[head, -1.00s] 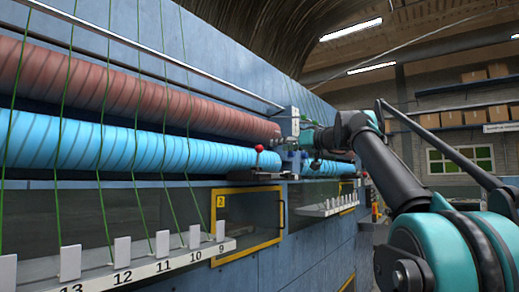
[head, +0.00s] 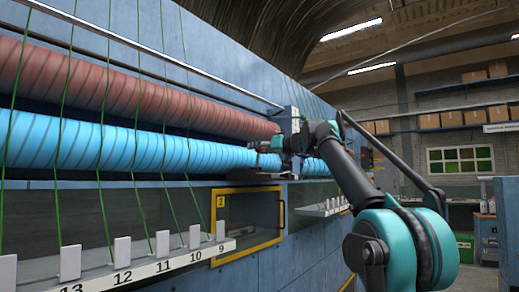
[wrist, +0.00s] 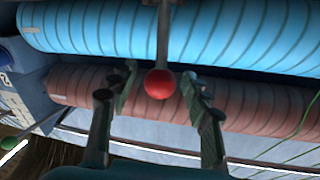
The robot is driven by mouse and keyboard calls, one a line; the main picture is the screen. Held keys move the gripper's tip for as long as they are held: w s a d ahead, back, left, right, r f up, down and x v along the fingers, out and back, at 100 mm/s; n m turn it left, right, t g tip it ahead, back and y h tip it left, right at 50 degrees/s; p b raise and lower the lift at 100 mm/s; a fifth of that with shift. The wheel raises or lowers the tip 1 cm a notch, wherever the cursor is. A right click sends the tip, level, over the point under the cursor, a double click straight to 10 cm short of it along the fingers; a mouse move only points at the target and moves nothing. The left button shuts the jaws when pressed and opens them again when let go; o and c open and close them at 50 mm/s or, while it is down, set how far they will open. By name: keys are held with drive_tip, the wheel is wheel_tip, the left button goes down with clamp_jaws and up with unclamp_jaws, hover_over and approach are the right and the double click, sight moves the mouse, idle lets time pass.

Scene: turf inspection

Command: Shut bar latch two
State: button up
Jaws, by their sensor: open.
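A lever with a red ball knob (wrist: 160,84) on a thin grey rod (wrist: 162,35) shows in the wrist view. I take it to be the handle of bar latch two; no label on it is readable. My gripper (wrist: 160,74) is open, with one finger on each side of the knob and rod. I see gaps on both sides and no clear contact. In the head view my gripper (head: 274,148) is in front of the machine at the right end of the rollers. There the knob is hidden behind my gripper.
A red-brown roller (head: 150,92) runs above a blue roller (head: 120,148) close to my gripper. A yellow-framed window (head: 281,222) is below. A green ball knob (wrist: 10,143) shows at the wrist view's left edge. A numbered shelf (head: 150,266) juts out at lower left.

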clamp_jaws()
